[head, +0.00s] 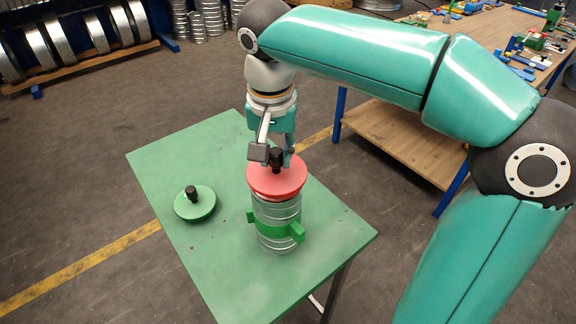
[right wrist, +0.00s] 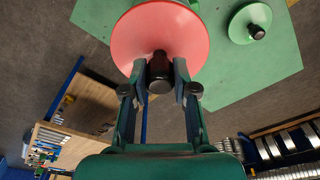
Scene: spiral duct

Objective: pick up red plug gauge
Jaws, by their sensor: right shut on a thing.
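The red plug gauge (head: 277,177) is a red disc with a black knob. It sits on top of an upright metal spiral duct piece (head: 278,222) with green clamps around it. My right gripper (head: 272,157) comes down from above and is shut on the black knob. In the right wrist view the red plug gauge (right wrist: 160,38) lies beyond the fingertips, and the fingers of my right gripper (right wrist: 160,82) stand on both sides of the knob. I cannot tell whether the disc touches the duct's rim. My left gripper is in neither view.
A green plug gauge (head: 195,204) with a black knob lies on the green table (head: 221,262) left of the duct. A wooden workbench (head: 400,140) with small parts on top stands behind at the right. Racks of metal rings (head: 75,40) stand at the back left.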

